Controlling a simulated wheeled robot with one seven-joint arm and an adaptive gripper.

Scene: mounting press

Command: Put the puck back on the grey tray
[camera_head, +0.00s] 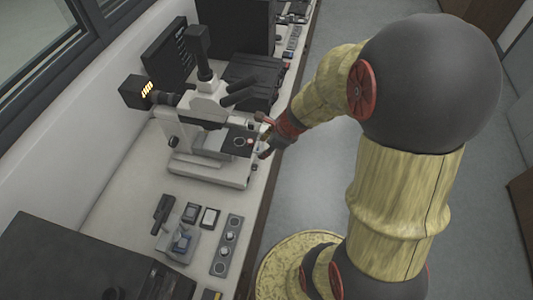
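My gripper (262,134) is at the right edge of the white microscope's dark stage (236,146), small in view. Its two fingers look spread apart, one above the other in the picture. A small round pinkish spot (249,141) shows on the stage just left of the fingers; it may be the puck, but it is too small to be sure. I cannot see it touching the fingers. The grey tray (220,271) is a narrow strip on the bench nearer to me, with several round places in a row; some look light-topped.
The microscope (207,106) stands on the bench left of my gripper. A large dark box (60,265) fills the lower left. Bare bench (135,190) shows beside the wall.

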